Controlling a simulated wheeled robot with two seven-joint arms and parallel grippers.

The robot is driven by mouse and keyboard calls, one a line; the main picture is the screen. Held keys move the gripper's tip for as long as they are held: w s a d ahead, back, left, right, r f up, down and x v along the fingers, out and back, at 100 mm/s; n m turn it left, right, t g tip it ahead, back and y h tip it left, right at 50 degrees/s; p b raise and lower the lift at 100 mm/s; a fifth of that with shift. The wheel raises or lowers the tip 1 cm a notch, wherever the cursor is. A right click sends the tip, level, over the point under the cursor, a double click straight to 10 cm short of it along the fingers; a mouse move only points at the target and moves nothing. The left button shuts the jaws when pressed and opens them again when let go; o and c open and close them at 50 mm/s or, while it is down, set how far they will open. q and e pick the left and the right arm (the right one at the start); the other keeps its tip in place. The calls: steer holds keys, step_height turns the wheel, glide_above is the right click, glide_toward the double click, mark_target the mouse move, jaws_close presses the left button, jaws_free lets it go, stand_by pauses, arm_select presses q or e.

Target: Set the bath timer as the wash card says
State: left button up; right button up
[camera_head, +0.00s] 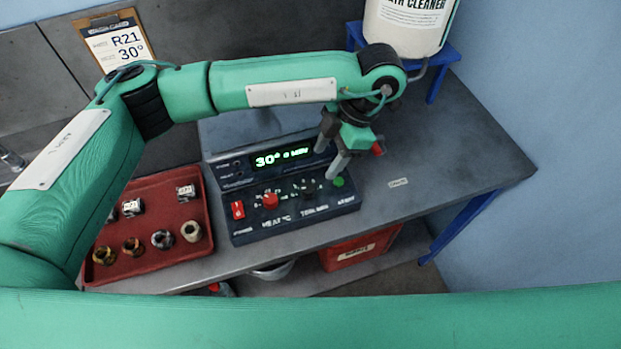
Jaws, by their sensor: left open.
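The wash card (126,46) hangs on a clipboard on the back wall and reads "R21" and "30°"; its smaller print is not legible. The bath control panel (250,232) stands on the bench. Its lit display (281,157) reads about "30° 0 MIN". The panel has a red switch (238,210), a red knob (270,201), a dark knob (308,188) above the time lettering, and a green button (339,182). My left gripper (331,160) is open and empty over the panel's right part, its fingertips near the dark knob and green button; contact cannot be told. My right gripper is not in view.
A red tray (190,255) with several metal nuts and small labelled parts lies left of the panel. A white cleaner drum (405,30) sits on a blue stand at the back right. A red crate (358,250) is below.

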mark_target(309, 187)
arm_select(q)
steer(key=p+x, duration=0.2)
steer(key=x, duration=0.6)
steer(key=shift+w+a+f, duration=0.15)
steer(key=shift+f, duration=0.2)
steer(key=shift+a+f+p, duration=0.2)
steer(key=shift+f+p, duration=0.1)
steer(key=shift+f, duration=0.25)
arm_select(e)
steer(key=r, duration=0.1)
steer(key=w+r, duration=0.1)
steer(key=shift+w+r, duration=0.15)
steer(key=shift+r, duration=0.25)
arm_select(q)
steer(key=c, duration=1)
